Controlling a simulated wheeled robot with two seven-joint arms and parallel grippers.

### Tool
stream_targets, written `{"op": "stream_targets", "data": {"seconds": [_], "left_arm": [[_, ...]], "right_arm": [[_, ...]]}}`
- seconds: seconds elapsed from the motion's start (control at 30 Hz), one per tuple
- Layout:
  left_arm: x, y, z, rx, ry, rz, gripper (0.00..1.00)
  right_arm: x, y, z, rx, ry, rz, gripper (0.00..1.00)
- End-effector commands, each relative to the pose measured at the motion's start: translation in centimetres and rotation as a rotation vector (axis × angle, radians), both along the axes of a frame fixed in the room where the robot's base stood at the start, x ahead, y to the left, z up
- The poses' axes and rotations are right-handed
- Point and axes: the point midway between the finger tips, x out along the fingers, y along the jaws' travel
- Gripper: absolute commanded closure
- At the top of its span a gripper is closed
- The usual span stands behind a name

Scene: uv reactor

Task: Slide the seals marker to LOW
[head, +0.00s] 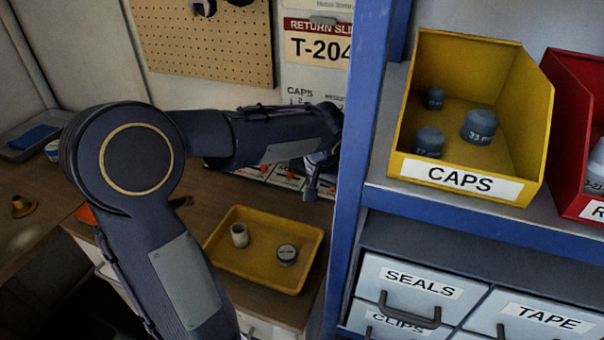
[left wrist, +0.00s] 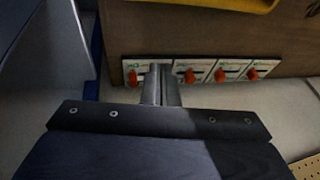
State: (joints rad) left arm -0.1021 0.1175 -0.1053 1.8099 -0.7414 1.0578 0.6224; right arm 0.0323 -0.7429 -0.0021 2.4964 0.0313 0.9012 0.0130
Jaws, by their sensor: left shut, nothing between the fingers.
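Several white cards (left wrist: 236,64), each with an orange marker, stand in a row at the edge of the wooden bench in the left wrist view. Their print is too small to read, so I cannot tell which is the seals one. The leftmost marker (left wrist: 132,78) is just left of my left gripper (left wrist: 160,70), and another marker (left wrist: 190,76) is just right of it. The gripper is shut and empty, its fingers covering part of the leftmost card. I cannot tell whether it touches anything. In the head view, my left gripper (head: 314,185) is beside the blue post. My right gripper is out of view.
A yellow tray (head: 222,262) with two small round items lies on the bench. The blue shelf post (head: 355,170) stands close right of my left gripper. The shelf holds a yellow CAPS bin (head: 540,105) and a red bin (head: 566,125), above labelled drawers (head: 385,280).

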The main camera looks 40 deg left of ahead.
Motion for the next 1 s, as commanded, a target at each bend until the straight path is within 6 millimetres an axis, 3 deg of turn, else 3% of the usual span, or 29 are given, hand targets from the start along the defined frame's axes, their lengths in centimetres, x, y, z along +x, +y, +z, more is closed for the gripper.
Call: {"op": "stream_targets", "data": {"seconds": [0.03,0.1,0.3,0.57,1.0], "left_arm": [[2.2,0.5,-0.6,0.054,0.008,0.017,1.00],[4.5,1.3,-0.9,0.124,0.003,0.048,1.00],[8.6,2.3,-1.5,0.250,-0.022,0.095,1.00],[9.7,3.4,-2.7,0.279,-0.028,0.106,1.00],[11.5,8.3,-9.8,0.275,-0.025,0.104,1.00]], "right_arm": [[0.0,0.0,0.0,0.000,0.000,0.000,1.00],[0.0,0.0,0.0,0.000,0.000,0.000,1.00],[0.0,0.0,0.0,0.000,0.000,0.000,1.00],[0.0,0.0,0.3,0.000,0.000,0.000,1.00],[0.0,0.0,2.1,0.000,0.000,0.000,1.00]]}}
